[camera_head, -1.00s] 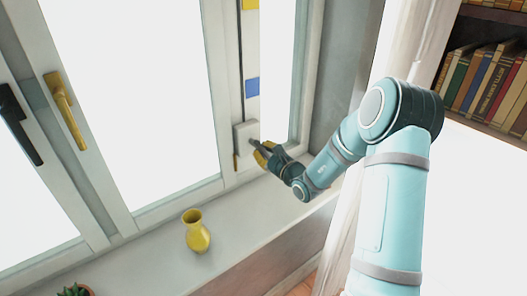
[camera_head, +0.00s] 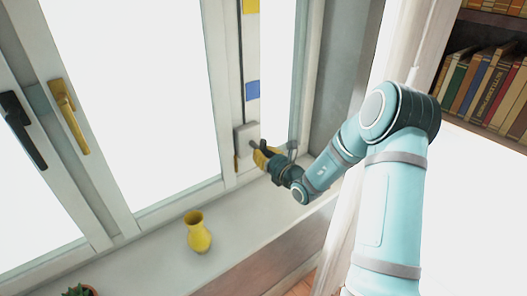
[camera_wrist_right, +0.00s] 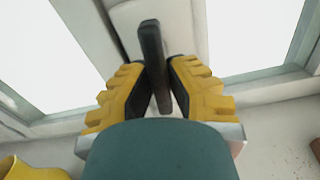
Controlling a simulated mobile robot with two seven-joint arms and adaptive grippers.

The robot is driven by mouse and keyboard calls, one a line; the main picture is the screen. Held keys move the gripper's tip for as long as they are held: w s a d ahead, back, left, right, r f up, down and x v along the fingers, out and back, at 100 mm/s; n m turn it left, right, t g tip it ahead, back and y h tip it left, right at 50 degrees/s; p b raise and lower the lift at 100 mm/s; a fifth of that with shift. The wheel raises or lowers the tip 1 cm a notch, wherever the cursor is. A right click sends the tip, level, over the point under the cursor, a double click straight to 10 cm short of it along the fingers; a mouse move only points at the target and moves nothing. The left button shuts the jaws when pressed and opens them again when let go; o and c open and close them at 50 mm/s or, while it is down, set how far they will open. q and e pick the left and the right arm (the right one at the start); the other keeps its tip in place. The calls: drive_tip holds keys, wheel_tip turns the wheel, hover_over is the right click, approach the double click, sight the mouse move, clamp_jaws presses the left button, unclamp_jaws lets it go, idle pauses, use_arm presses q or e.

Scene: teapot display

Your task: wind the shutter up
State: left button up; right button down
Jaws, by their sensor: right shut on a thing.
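A pale winder box (camera_head: 241,132) is fixed low on the white window frame. A narrow strip (camera_head: 252,52) with a yellow mark (camera_head: 251,5) and a blue mark (camera_head: 252,91) runs up the frame above it. My right gripper (camera_head: 259,151) is at the box. In the right wrist view, a dark crank handle (camera_wrist_right: 152,45) stands between the black pads of its yellow fingers (camera_wrist_right: 160,92), which are shut on it. The gripper hides much of the crank in the head view. My left gripper is not in view.
A yellow vase (camera_head: 199,238) stands on the sill (camera_head: 150,262), left of my gripper, with a potted plant (camera_head: 78,292) farther left. A gold window handle (camera_head: 67,107) and a black one (camera_head: 22,128) are at left. A bookshelf (camera_head: 495,90) is at right.

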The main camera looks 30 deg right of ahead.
drive_tip(key=m+p, duration=0.1)
drive_tip(key=m, duration=0.1)
drive_tip(key=m+p, duration=0.1)
drive_tip(key=shift+r+m, duration=0.2)
drive_tip(key=shift+m, duration=0.2)
drive_tip(key=m+p, duration=0.2)
drive_tip(key=m, duration=0.1)
drive_tip(key=shift+a+r+m, duration=0.1)
drive_tip(key=shift+m, duration=0.2)
drive_tip(key=m+p, duration=0.6)
drive_tip(key=m, duration=0.1)
drive_tip(key=shift+r, duration=0.15)
drive_tip(key=shift+m+p, duration=0.8)
drive_tip(key=shift+m, duration=0.3)
drive_tip(key=shift+m+p, duration=0.45)
drive_tip(key=shift+m, duration=1.35)
drive_tip(key=m, duration=0.6)
drive_tip(key=shift+w, duration=0.1)
